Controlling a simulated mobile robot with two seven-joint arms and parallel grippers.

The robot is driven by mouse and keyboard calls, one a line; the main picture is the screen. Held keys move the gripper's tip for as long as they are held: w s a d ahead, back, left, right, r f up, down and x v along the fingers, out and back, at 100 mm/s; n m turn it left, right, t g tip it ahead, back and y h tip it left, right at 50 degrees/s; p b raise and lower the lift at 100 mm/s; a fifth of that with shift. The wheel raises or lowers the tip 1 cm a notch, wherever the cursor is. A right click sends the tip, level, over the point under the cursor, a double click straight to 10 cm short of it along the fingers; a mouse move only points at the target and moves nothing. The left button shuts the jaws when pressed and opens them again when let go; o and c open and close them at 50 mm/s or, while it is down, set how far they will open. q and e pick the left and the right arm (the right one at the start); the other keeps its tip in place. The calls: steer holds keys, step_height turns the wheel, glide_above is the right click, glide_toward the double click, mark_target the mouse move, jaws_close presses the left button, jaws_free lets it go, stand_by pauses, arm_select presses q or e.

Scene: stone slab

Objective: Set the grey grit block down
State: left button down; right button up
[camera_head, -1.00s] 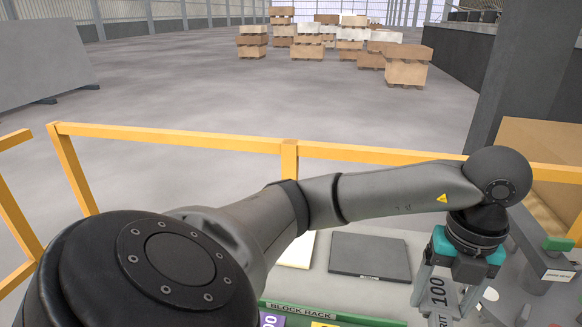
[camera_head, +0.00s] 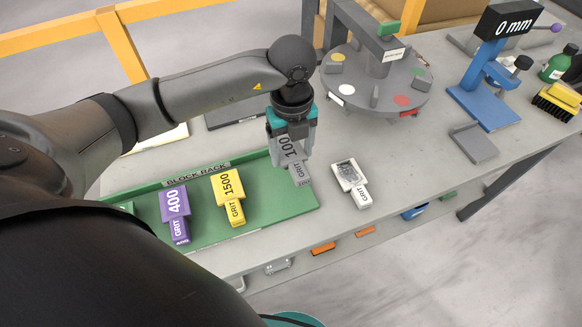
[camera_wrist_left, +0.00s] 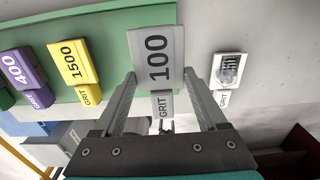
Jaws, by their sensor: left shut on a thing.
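The grey grit block (camera_head: 300,173), marked 100, is held in my left gripper (camera_head: 291,150). The gripper is shut on it, and its two fingers stand either side of the block (camera_wrist_left: 157,52) in the left wrist view. The block is over the right end of the green block rack (camera_head: 259,210), to the right of the yellow 1500 block (camera_head: 228,190). I cannot tell whether it touches the rack. My right gripper is not in view.
A purple 400 block (camera_head: 174,205) lies in the rack further left. A white block with a patterned dark face (camera_head: 350,174) lies on the table right of the rack. A round grey turntable (camera_head: 365,95) and a blue gauge stand (camera_head: 485,105) are behind.

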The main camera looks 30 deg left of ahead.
mark_target(292, 170)
arm_select(q)
step_height(292, 170, down, 6)
steer(key=shift+f+b, duration=0.25)
steer(key=shift+b, duration=0.1)
steer(key=shift+f, duration=0.15)
jaws_free()
